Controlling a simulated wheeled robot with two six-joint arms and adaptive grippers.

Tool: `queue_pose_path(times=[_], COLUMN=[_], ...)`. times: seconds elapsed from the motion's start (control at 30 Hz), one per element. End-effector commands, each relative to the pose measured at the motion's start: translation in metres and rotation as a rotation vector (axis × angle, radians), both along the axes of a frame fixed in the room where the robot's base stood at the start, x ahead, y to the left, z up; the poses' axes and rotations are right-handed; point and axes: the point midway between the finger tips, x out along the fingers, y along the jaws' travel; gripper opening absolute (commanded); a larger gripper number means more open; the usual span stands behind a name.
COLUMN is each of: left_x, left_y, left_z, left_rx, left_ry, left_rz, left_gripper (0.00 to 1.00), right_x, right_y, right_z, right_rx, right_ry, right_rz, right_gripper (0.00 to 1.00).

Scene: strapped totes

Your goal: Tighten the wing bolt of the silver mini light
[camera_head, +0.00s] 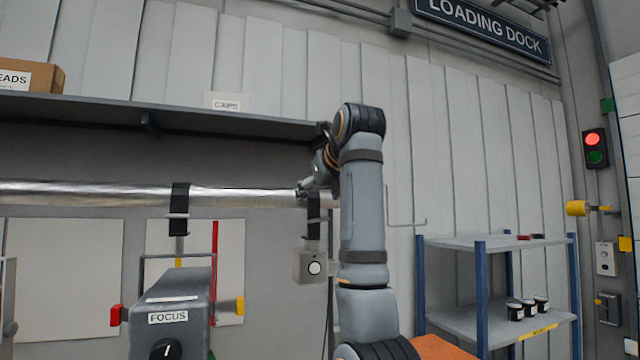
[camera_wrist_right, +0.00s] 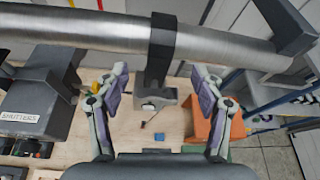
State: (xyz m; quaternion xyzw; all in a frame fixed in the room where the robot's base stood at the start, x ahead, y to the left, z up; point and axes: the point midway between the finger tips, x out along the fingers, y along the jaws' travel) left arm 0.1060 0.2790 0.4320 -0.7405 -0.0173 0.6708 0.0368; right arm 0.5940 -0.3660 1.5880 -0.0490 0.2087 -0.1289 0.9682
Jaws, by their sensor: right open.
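A small silver-grey box-shaped light (camera_head: 311,267) with a round white face hangs below the pipe on a black clamp (camera_head: 313,222) in the head view. In the right wrist view the black clamp (camera_wrist_right: 162,42) wraps the pipe and the grey light (camera_wrist_right: 155,97) hangs under it. My right gripper (camera_head: 308,189) is at the pipe, by the clamp. In the wrist view its fingers (camera_wrist_right: 162,82) are spread on either side of the clamp and light, apart from them, with nothing held. I cannot make out the wing bolt clearly. My left gripper is out of view.
The silver pipe (camera_head: 90,193) runs across under a shelf (camera_head: 120,118). A larger light labelled FOCUS (camera_head: 178,300) hangs to the left, with red and yellow handles. A blue-posted rack (camera_head: 480,300) stands at right. An orange object (camera_wrist_right: 203,133) lies below, right of the light.

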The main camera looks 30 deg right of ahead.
Motion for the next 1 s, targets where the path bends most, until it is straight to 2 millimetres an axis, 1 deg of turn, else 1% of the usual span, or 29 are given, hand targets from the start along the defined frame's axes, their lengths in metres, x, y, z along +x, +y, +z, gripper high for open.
queue_pose_path(times=[0.03,0.1,0.2,0.3,0.47,0.9,0.97,1.0], left_x=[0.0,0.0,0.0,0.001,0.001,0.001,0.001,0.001], left_y=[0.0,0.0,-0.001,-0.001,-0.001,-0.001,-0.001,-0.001], left_z=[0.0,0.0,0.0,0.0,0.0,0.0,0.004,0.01], left_rx=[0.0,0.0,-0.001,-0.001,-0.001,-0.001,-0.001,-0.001], left_ry=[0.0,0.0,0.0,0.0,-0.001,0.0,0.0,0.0], left_rz=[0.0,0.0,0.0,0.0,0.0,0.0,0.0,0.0], left_gripper=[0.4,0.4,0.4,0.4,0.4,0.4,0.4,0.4], right_x=[-0.001,-0.001,0.0,0.0,0.0,0.0,0.0,0.0], right_y=[0.001,0.0,0.0,0.0,0.0,0.0,0.0,0.0], right_z=[0.011,0.024,0.036,0.043,0.048,0.048,0.052,0.058], right_rx=[0.002,0.001,0.002,0.001,0.0,0.0,0.0,0.001], right_ry=[0.0,0.0,0.001,0.002,0.001,0.001,0.001,0.001], right_rz=[0.001,0.001,0.0,-0.001,0.0,0.0,0.0,-0.001], right_gripper=[0.68,0.68,0.68,0.68,0.68,0.68,0.68,0.68])
